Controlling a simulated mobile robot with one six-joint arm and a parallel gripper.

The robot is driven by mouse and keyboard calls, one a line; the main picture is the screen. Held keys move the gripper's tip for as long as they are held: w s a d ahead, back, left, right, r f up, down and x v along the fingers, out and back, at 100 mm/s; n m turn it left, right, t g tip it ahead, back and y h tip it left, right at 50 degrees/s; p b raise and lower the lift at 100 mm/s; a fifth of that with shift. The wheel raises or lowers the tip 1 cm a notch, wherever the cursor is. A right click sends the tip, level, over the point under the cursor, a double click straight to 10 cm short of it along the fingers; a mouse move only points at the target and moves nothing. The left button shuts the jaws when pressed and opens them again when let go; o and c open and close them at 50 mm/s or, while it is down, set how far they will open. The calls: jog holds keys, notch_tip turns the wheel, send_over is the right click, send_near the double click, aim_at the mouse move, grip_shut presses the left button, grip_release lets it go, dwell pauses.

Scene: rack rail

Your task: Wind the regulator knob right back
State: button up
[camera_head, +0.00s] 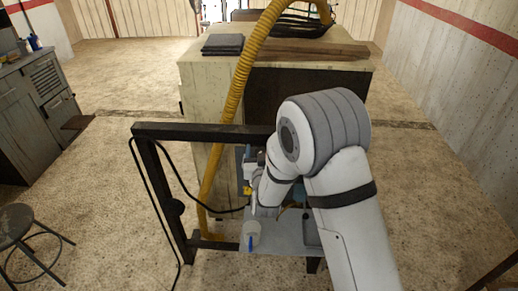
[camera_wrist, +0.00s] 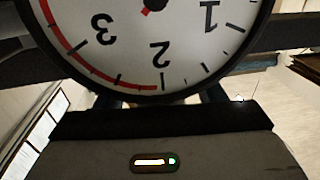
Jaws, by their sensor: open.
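A round pressure gauge (camera_wrist: 160,75) with a white face, black rim and red arc fills the top of the wrist view. Its numerals 1, 2 and 3 appear upside down, and only the red tip of a pointer shows at the top edge. My gripper (camera_wrist: 160,101) is just below the gauge in that picture; its two fingers show partly on either side, tips hidden behind the dial. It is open. I cannot make out the regulator knob in either view. In the head view my arm covers most of the spot where my gripper works.
A black frame (camera_head: 205,131) stands before a large wooden-topped cabinet (camera_head: 215,75). A yellow hose (camera_head: 235,95) and black cable run down there. A grey shelf (camera_head: 285,238) holds a whitish cup (camera_head: 251,229). A stool (camera_head: 17,222) stands left; floor between is clear.

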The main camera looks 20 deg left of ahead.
jog(key=shift+c, duration=0.3)
jog(key=c, duration=0.9)
jog(key=shift+o, duration=0.2)
jog(key=shift+a, duration=0.35)
jog(key=shift+d, duration=0.25)
jog(key=shift+c, duration=0.3)
jog(key=n+y+b, duration=0.1)
jog(key=b, duration=0.1)
jog(key=shift+f+g+b, duration=0.3)
jog(key=shift+b, duration=0.1)
jog(key=n+g+y+b, duration=0.1)
jog(key=n+y+b, duration=0.1)
jog(key=y+b, duration=0.1)
jog(key=shift+f+g+b, duration=0.1)
jog(key=shift+g+b, duration=0.2)
jog(key=shift+b, duration=0.4)
jog(key=n+g+y+b, duration=0.2)
jog(key=b, duration=0.1)
jog(key=shift+s+a+y, duration=0.1)
jog(key=shift+a+y, duration=0.1)
jog(key=shift+y, duration=0.2)
jog(key=shift+s+a+r+n+g+y+b, duration=0.1)
jog(key=shift+r+n+g+y+b, duration=0.15)
jog(key=shift+n+g+y, duration=0.4)
jog(key=shift+s+a+r+n+g+y+b, duration=0.1)
jog(key=shift+n+g+y+b, duration=0.2)
jog(key=shift+n+g, duration=0.4)
jog(key=shift+s+g+y, duration=0.1)
jog(key=shift+g+y, duration=0.15)
jog(key=shift+g, duration=0.2)
